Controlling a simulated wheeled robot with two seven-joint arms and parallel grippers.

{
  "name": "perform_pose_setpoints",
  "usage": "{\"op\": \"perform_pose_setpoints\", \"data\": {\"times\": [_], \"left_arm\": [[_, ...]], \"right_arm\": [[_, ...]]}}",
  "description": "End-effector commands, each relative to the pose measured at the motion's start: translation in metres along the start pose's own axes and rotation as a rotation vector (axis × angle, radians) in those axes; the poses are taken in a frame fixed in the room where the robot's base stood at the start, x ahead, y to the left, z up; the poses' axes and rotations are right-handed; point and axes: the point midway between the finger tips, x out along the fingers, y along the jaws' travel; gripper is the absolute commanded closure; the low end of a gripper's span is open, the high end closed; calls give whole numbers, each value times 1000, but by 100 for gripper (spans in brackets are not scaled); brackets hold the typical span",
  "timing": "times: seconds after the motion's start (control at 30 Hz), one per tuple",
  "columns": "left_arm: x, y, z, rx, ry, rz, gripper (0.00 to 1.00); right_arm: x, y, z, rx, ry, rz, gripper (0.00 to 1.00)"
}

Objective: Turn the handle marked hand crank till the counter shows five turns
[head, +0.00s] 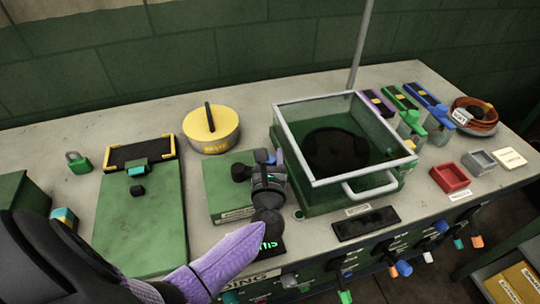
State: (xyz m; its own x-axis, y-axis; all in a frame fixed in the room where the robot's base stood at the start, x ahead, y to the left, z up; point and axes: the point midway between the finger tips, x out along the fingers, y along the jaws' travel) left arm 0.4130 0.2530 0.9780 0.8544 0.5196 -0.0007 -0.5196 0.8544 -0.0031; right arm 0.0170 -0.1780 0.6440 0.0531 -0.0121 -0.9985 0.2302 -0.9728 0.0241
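My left arm comes in from the lower left in a dark sleeve and a purple link. Its dark gripper (268,180) is over the right side of a low green box (228,190) with a pale label on its front edge. The fingers are hard to make out, so I cannot tell whether they are open or shut. A black knob (241,173) shows at the gripper's left side. No hand crank marking is readable, and the gripper may hide the handle. A black plate with green letters (270,246), partly covered by my arm, shows below the gripper; I see no readable turn count. My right gripper is out of view.
A glass-lidded green case (300,197) stands close right of the gripper. A yellow drum (212,130) with a black lever is behind. A green panel (140,225) lies left. A red tray (450,177) and colored blocks are right. Knobs line the bench front.

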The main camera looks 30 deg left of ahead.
Motion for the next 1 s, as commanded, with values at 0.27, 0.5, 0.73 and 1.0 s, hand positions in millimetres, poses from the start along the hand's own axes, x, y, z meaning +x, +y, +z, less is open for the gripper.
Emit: {"op": "perform_pose_setpoints", "data": {"times": [0.27, 0.5, 0.73, 1.0], "left_arm": [[0, 0, 0, 0, 0, 0, 100], [0, 0, 0, 0, 0, 0, 100], [0, 0, 0, 0, 0, 0, 100], [0, 0, 0, 0, 0, 0, 100]], "right_arm": [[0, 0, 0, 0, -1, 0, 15], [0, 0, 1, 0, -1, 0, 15], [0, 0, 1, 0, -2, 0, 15], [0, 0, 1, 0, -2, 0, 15]]}}
